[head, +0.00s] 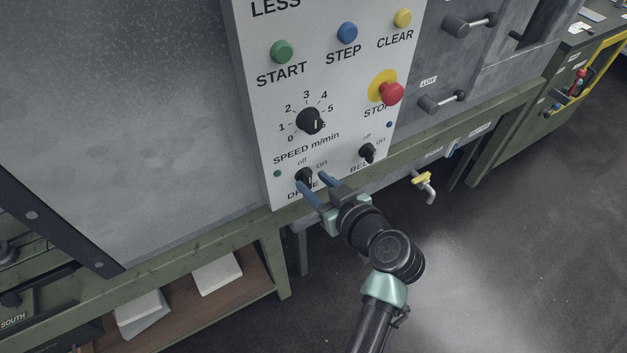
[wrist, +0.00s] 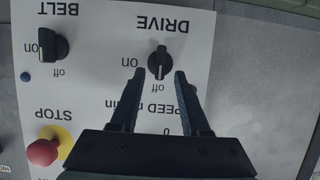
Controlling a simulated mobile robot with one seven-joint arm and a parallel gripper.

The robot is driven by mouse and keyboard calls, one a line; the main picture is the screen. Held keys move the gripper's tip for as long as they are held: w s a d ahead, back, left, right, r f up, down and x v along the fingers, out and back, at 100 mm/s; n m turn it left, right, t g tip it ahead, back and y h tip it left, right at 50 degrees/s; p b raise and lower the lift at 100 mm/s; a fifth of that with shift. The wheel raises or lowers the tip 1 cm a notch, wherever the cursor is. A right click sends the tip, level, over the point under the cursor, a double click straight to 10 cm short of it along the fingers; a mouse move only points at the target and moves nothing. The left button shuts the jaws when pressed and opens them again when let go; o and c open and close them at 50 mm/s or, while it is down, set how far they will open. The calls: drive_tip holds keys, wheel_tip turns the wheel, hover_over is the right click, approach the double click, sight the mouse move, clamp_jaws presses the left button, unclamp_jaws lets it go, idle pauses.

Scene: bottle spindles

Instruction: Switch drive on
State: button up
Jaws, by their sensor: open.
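The black DRIVE knob (head: 304,175) sits low on the white control panel (head: 250,90), with "off" and "on" marks above it. In the upside-down wrist view the knob (wrist: 160,62) appears near the top middle, its bar roughly in line with "off". My gripper (head: 311,181) is open and empty, close to the panel at the knob. In the wrist view its two dark fingers (wrist: 161,74) reach toward either side of the knob. I cannot tell whether they touch it.
The BELT knob (head: 367,151) is to the right of DRIVE. The SPEED dial (head: 310,121) is above it. The red STOP button (head: 392,93) sticks out at the panel's right side. A green frame rail (head: 190,240) runs below the panel. A yellow-handled tap (head: 422,178) hangs at right.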

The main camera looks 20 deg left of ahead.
drive_tip(key=shift+w+a+f, duration=0.2)
drive_tip(key=shift+w+a, duration=0.15)
drive_tip(key=shift+a, duration=0.1)
clamp_jaws()
